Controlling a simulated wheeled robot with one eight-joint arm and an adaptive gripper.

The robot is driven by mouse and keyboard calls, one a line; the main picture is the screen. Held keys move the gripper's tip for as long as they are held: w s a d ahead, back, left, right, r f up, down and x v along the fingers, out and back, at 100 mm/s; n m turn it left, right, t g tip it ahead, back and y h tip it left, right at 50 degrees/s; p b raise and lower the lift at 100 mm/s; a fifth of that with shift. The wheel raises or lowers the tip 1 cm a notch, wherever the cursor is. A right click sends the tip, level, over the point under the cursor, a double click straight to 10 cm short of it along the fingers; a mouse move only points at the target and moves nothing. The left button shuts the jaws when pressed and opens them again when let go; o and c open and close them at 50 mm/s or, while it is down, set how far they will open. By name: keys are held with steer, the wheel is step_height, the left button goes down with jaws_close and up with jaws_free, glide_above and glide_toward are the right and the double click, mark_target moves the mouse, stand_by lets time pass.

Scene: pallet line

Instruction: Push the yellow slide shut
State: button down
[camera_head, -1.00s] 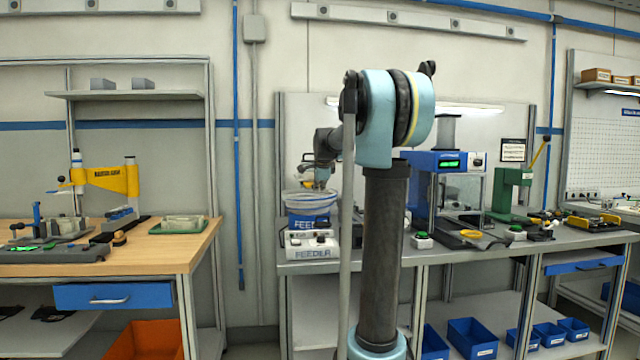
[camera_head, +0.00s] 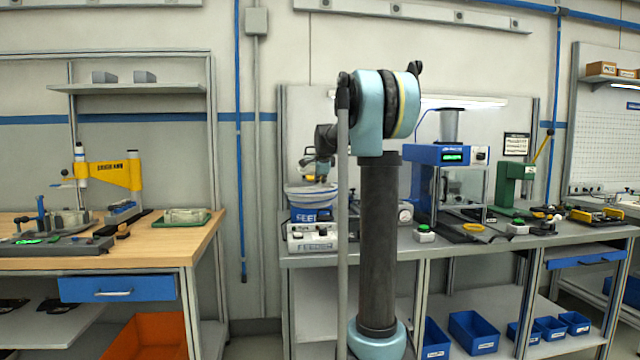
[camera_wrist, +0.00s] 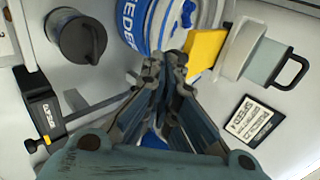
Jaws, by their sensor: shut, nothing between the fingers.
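A yellow flat piece (camera_wrist: 205,50), which looks like the yellow slide, shows in the wrist view beside the blue and white feeder (camera_wrist: 150,25). It sits against a pale round flange with a grey cylinder and black handle (camera_wrist: 262,55). My gripper (camera_wrist: 166,62) is shut and empty. Its fingertips are close to the yellow piece, on its left in the picture; I cannot tell whether they touch. In the head view my gripper (camera_head: 318,172) is small, above the feeder (camera_head: 312,232).
A dark round knob (camera_wrist: 78,38) and a black and yellow device (camera_wrist: 40,108) lie left in the wrist view. A dark label plate (camera_wrist: 252,120) is at right. In the head view a blue-framed machine (camera_head: 450,185) stands right of the feeder, and a wooden bench (camera_head: 180,245) is at left.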

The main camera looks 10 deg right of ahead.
steer(key=shift+w, duration=2.75)
steer(key=s+d+f+v, duration=0.1)
steer(key=s+f+v, duration=0.1)
steer(key=v, duration=1.1)
steer(key=s+f+n+g, duration=0.2)
steer(key=s+f+n, duration=0.4)
steer(key=s+f, duration=0.7)
steer(key=s+a+f+n+g, duration=0.1)
steer(key=s+f+n+g, duration=0.2)
steer(key=s+f, duration=1)
steer(key=s+f+n+g, duration=0.2)
steer(key=s+f+n, duration=0.8)
steer(key=s, duration=1.6)
step_height(320, 180, down, 4)
steer(key=shift+a+r+y, duration=0.1)
steer(key=shift+a+y, duration=0.15)
steer(key=shift+y, duration=0.05)
steer(key=shift+s, duration=0.1)
